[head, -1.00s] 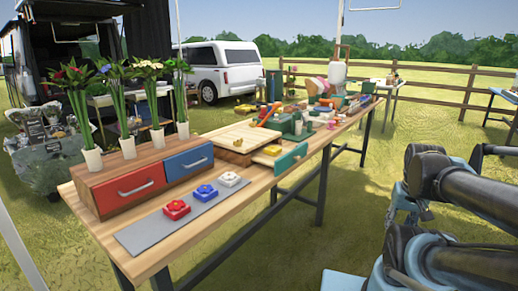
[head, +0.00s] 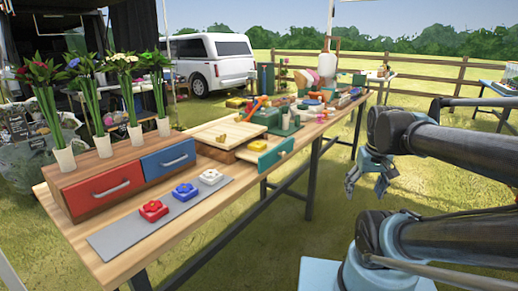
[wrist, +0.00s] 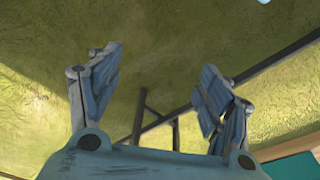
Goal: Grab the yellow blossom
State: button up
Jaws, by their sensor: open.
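A yellow piece (head: 258,145), seemingly the yellow blossom, lies in the pulled-out drawer with a green front (head: 275,157), at the table's right side. It is small, and its shape is hard to tell. Red (head: 153,210), blue (head: 185,191) and white (head: 210,177) blossoms stand in a row on a grey mat (head: 118,240). My gripper (head: 367,188) is open and empty, off the table's right edge and well apart from the drawer. In the wrist view, my gripper (wrist: 160,62) has its fingers spread over grass, and no blossom shows there.
The wooden table (head: 232,205) carries a red drawer (head: 103,190) and a blue drawer (head: 167,160), with several potted flowers above. A wooden board (head: 228,130) with a small golden piece lies beside the green-front drawer. Tools crowd the table's far end. Grass beside the table is clear.

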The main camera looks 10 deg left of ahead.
jog(key=w+a+r+n, duration=0.3)
jog(key=w+a+r, duration=0.35)
jog(key=a, duration=0.25)
jog(key=w+a+r+n+g+y, duration=0.1)
jog(key=w+a+r+n, duration=0.2)
jog(key=w+a+r, duration=0.35)
jog(key=w+a+r+n, duration=0.35)
jog(key=a+r, duration=0.35)
jog(key=a, duration=0.4)
jog(key=n, duration=0.2)
send_over(258, 144)
jog(key=d, duration=0.1)
jog(key=shift+g, duration=0.3)
jog(key=f, duration=0.9)
jog(key=shift+s+f, duration=0.3)
jog(key=shift+f, duration=0.1)
jog(key=shift+w+a+f, duration=0.1)
jog(key=shift+a+f, duration=0.05)
jog(key=shift+f, duration=0.7)
jog(key=shift+w+a+f, duration=0.1)
jog(key=shift+a+f, duration=0.1)
jog(key=shift+f, duration=0.65)
jog(key=shift+a+f, duration=0.15)
jog(key=shift+f, duration=0.7)
jog(key=c, duration=1.1)
